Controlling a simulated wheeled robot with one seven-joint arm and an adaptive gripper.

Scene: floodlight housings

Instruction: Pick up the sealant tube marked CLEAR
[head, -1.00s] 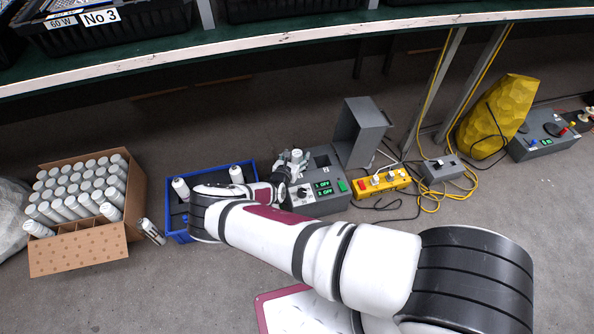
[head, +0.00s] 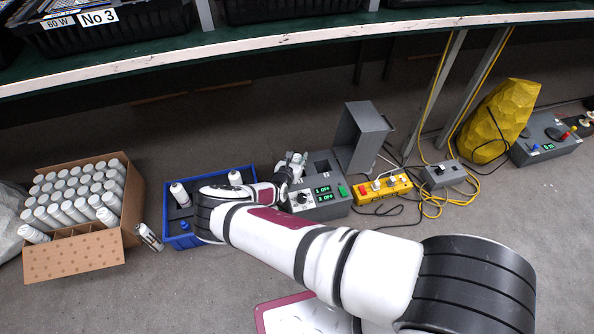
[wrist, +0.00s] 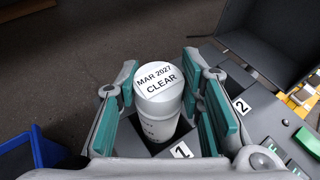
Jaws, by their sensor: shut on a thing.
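The white sealant tube marked CLEAR (wrist: 160,84), with MAR 2027 also on its end, stands upright between the teal-padded fingers of my gripper (wrist: 163,100) in the wrist view. My gripper is shut on it. The tube is at slot 1 of the grey device (wrist: 142,150); whether its bottom is still inside the slot I cannot tell. In the head view my gripper (head: 290,175) is at the left side of the grey device (head: 320,202), with the tube's top (head: 298,158) just showing. The device's open lid (head: 362,138) stands behind.
A blue crate (head: 176,243) with a few tubes lies left of my gripper. Further left are a carton (head: 75,260) of white tubes and a loose tube (head: 149,237). A yellow power strip (head: 382,189) and cables lie right. A green shelf (head: 250,60) overhangs.

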